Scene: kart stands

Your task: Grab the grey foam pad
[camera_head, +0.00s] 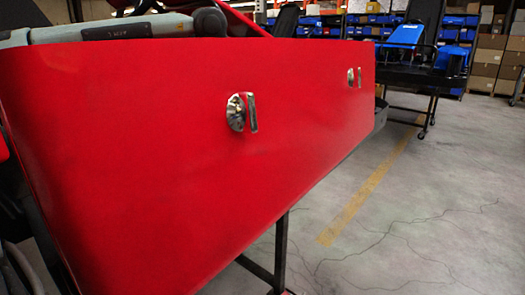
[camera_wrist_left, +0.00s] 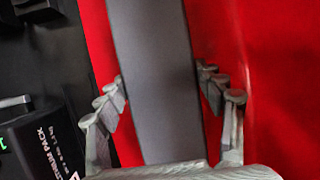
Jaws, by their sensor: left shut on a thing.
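The grey foam pad (camera_wrist_left: 155,40) is a long flat grey strip in the left wrist view, running from the top edge down to my gripper's base against red bodywork. My left gripper (camera_wrist_left: 162,80) has one finger on each side of the strip and is shut on it. In the head view the pad cannot be made out. Part of my left arm shows at the top left there, behind a red panel. My right gripper is in neither view.
The large red panel (camera_head: 190,130) with two metal fasteners fills much of the head view. A black battery-like box (camera_wrist_left: 40,140) is left of the pad. A kart stand (camera_head: 432,105) stands at the back right. Grey floor (camera_head: 440,200) is clear at the right.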

